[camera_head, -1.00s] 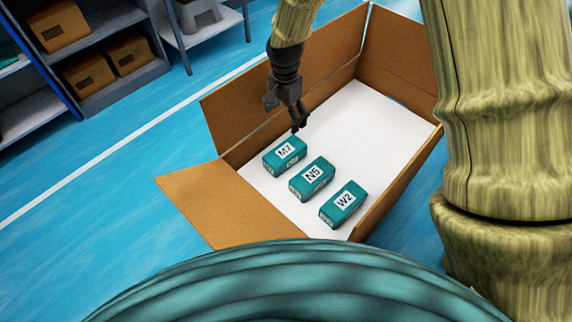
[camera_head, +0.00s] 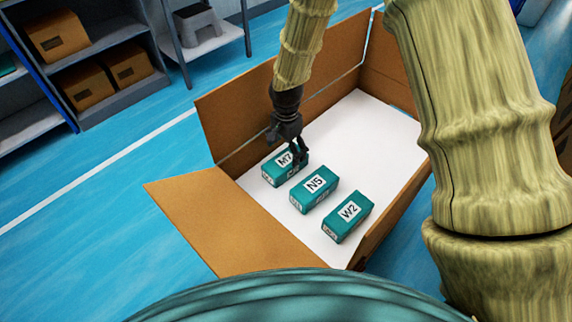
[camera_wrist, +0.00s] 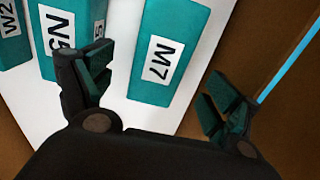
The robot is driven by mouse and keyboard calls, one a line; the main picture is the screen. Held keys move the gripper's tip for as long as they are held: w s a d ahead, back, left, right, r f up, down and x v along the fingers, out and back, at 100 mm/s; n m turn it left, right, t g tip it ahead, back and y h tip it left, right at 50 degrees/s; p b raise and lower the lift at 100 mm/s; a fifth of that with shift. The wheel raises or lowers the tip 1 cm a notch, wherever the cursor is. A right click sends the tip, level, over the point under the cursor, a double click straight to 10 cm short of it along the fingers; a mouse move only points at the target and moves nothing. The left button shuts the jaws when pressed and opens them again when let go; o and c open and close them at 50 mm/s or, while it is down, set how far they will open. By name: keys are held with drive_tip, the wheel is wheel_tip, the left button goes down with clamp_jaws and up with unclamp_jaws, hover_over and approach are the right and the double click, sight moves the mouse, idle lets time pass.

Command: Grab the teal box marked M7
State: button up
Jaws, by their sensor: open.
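The teal box marked M7 (camera_head: 279,170) lies in the open cardboard box, at the left end of a row of three teal boxes. In the wrist view the M7 box (camera_wrist: 165,50) stands between my two open fingers, its label facing the camera. My gripper (camera_head: 296,158) is open and empty, over the far side of the M7 box, and partly covers it in the head view. In the wrist view my gripper (camera_wrist: 165,98) has the left finger near the N5 box and the right finger near the cardboard wall. I cannot tell whether either finger touches anything.
The teal boxes marked N5 (camera_head: 313,188) and W2 (camera_head: 347,215) lie beside M7 on the white bottom. The cardboard box (camera_head: 225,225) has raised walls and a folded-out front flap. The white bottom (camera_head: 365,135) is clear toward the back right. Shelves stand at the far left.

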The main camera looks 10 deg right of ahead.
sight(285, 159)
drive_tip(key=shift+a+f+p, duration=0.15)
drive_tip(key=shift+f+p, duration=0.15)
drive_tip(key=shift+f, duration=2.55)
drive_tip(key=shift+c, duration=0.4)
drive_tip(key=c, duration=1.2)
drive_tip(key=shift+r, duration=0.1)
